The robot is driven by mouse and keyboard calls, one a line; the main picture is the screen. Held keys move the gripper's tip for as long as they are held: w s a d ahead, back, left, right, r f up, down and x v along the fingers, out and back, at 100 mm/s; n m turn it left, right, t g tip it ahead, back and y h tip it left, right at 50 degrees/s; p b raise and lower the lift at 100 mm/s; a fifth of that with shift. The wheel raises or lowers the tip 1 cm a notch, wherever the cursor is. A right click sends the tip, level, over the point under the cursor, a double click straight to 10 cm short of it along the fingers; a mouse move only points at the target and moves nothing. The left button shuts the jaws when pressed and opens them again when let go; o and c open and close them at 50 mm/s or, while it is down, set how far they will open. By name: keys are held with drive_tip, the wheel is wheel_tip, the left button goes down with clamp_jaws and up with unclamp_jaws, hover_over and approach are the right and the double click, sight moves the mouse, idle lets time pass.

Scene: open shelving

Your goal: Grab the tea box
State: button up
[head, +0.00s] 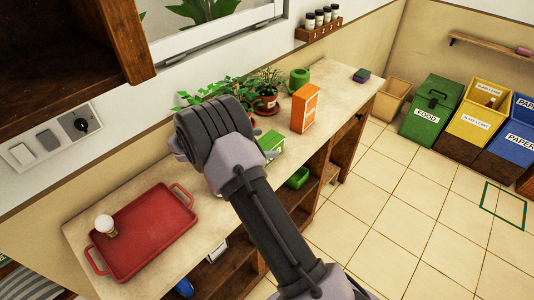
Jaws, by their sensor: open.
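Two boxes stand on the long counter, and I cannot read on either whether it is the tea box. One is an upright orange box (304,108) with a pale label, towards the right part of the counter. The other is a smaller green box (271,141) with a pale top, near the front edge, partly hidden behind my arm. My arm crosses the middle of the view in front of the counter. My gripper's fingers do not show. Nothing is seen touching the orange box.
A red tray (142,234) with a small white-topped jar (106,226) lies at the left. Potted plants (267,90) and a green watering can (299,78) stand along the wall. A dark wooden cabinet (70,60) overhangs the upper left. Floor (400,215) at right is mostly clear.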

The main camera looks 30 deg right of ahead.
drive_tip(key=shift+d+f, duration=0.15)
drive_tip(key=shift+d, duration=0.25)
drive_tip(key=shift+a, duration=0.15)
drive_tip(key=shift+c, duration=0.7)
drive_tip(key=c, duration=1.7)
